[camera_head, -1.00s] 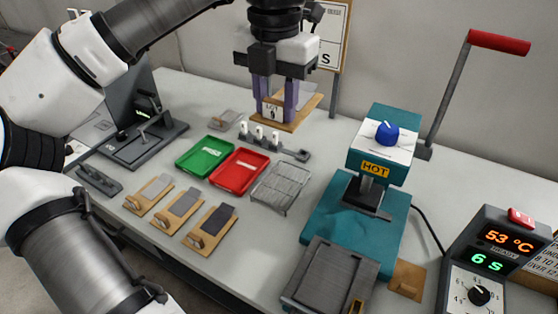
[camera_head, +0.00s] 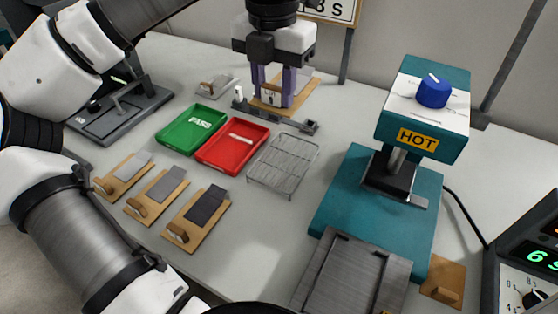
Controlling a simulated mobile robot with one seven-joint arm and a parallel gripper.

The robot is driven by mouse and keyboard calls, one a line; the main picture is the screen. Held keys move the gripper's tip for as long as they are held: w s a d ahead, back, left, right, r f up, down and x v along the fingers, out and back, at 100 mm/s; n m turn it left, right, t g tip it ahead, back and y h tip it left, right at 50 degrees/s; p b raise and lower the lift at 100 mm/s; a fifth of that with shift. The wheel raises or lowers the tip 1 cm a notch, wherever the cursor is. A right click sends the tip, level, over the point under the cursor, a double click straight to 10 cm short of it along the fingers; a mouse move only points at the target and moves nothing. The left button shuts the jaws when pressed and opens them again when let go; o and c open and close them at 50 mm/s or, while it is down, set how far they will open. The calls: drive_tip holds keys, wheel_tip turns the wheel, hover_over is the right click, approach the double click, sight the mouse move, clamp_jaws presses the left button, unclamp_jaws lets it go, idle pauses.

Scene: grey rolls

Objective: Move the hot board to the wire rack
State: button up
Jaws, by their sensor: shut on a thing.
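My gripper (camera_head: 272,100) is at the back of the table, its purple fingers pointing down. The wire rack (camera_head: 284,163) stands in front of my gripper, right of the red tray, and looks empty. The teal press (camera_head: 345,205) marked HOT stands right of the rack.
A grey rail (camera_head: 290,121) lies between my gripper and the rack. Green (camera_head: 178,140) and red (camera_head: 222,158) trays are left of the rack. Several plated boards (camera_head: 205,222) lie at the front left. A dark grooved fixture (camera_head: 350,280) is before the press.

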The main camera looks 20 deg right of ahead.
sight(275, 173)
wheel_tip(275, 173, down, 17)
drive_tip(key=shift+f+p, duration=0.1)
drive_tip(key=shift+p, duration=0.3)
drive_tip(key=shift+f, duration=0.1)
drive_tip(key=shift+f, duration=0.1)
drive_tip(key=o, duration=1)
wheel_tip(275, 173, up, 12)
drive_tip(key=shift+r, duration=0.2)
